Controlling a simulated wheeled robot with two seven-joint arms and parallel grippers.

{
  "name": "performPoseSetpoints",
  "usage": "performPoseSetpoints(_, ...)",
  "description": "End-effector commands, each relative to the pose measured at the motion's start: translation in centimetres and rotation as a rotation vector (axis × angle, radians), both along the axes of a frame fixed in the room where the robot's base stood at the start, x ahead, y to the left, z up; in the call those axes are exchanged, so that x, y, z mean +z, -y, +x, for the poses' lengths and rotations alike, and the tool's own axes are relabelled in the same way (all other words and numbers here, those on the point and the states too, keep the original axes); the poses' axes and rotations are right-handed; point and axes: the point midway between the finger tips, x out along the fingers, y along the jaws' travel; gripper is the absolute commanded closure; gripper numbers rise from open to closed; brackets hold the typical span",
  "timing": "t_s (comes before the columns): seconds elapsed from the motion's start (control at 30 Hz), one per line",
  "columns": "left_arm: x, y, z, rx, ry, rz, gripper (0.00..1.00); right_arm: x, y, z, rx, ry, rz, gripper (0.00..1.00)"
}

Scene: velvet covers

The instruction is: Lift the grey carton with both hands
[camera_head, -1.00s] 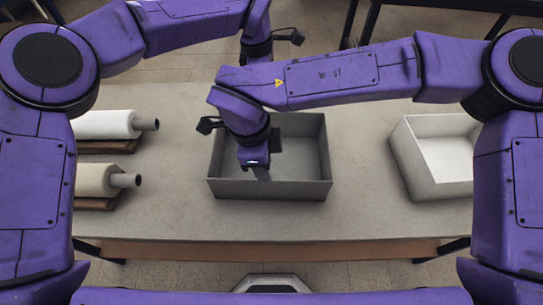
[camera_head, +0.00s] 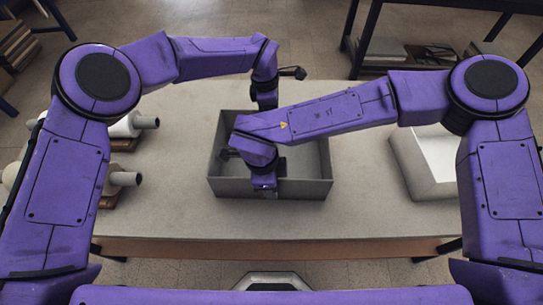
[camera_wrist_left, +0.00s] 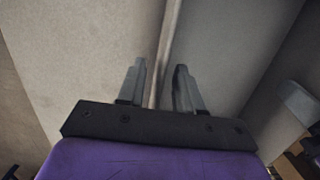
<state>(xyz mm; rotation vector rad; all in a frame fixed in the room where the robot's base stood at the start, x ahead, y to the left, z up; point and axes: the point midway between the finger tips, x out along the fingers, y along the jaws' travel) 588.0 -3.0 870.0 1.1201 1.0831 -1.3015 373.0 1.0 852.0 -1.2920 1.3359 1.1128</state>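The grey carton (camera_head: 225,188) is an open-topped box on the table, in the middle of the head view. My left gripper (camera_head: 267,108) is at its far wall, with the fingers hidden in that view. In the left wrist view, the left gripper (camera_wrist_left: 158,85) has its fingers apart, one on each side of the carton's wall rim (camera_wrist_left: 170,35). Gaps show between the fingers and the rim. My right gripper (camera_head: 265,194) points down at the near wall's rim. Its fingers are too small and covered to tell their state.
A white open box (camera_head: 435,160) stands on the table (camera_head: 330,222) to the right, partly behind my right arm. Two pale rollers (camera_head: 127,179) (camera_head: 140,122) lie on brown stands at the left. The table is clear between these and the carton.

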Motion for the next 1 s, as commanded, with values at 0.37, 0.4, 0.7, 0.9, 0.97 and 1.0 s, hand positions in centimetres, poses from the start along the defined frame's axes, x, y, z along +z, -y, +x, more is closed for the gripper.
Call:
performPoseSetpoints(0.37, -0.5, 0.0, 0.0, 0.001, 0.0, 0.0, 0.71, -0.5, 0.1, 0.0, 0.001, 0.001, 0.0, 0.71)
performPoseSetpoints(0.4, -0.5, 0.0, 0.0, 0.001, 0.0, 0.0, 0.84, -0.5, 0.1, 0.0, 0.001, 0.001, 0.0, 0.84)
performPoseSetpoints(0.7, -0.4, 0.0, 0.0, 0.001, 0.001, 0.0, 1.0, -0.5, 0.1, 0.0, 0.0, 0.001, 0.0, 1.0)
performPoseSetpoints(0.9, 0.3, 0.0, 0.0, 0.001, 0.001, 0.0, 1.0, 0.3, 0.0, 0.0, 0.0, 0.002, 0.001, 1.0)
performPoseSetpoints(0.97, 1.0, 0.0, 0.0, 0.001, 0.001, -0.001, 1.0, 1.0, 0.0, 0.0, 0.0, 0.002, 0.001, 1.0)
performPoseSetpoints(1.0, 1.6, 0.0, 0.1, 0.001, 0.001, -0.001, 1.0, 1.6, 0.0, 0.0, 0.0, 0.002, 0.001, 1.0)
